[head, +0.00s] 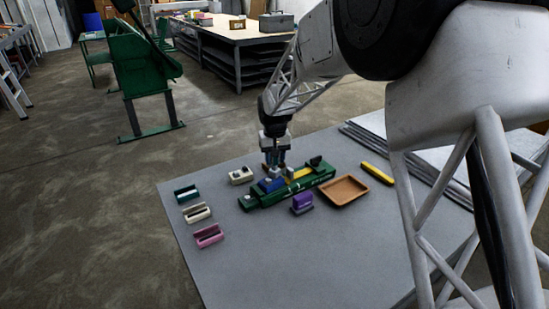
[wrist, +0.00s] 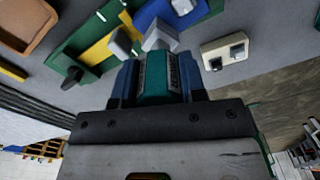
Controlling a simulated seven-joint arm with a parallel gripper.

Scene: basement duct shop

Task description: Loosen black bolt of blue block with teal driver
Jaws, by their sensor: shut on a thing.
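My gripper (head: 275,152) is shut on the teal driver (wrist: 154,82), whose body shows between the two blue fingers (wrist: 163,72) in the wrist view. The blue block (head: 269,185) sits on the green fixture (head: 323,176), below my gripper. In the wrist view the blue block (wrist: 202,11) is at the top, beyond the driver. A light grey piece (wrist: 160,36) lies at the driver's far end, in front of the block; I cannot tell whether it touches it. I cannot make out the black bolt; the gripper and driver may hide it.
A yellow strip (head: 301,173) and black knob (wrist: 73,78) are on the fixture. Around it are a cream block with two sockets (head: 241,175), purple block (head: 302,203), brown tray (head: 345,189), and yellow bar (head: 377,173). Teal (head: 186,192), cream (head: 197,212) and pink (head: 209,235) holders stand left. The table front is clear.

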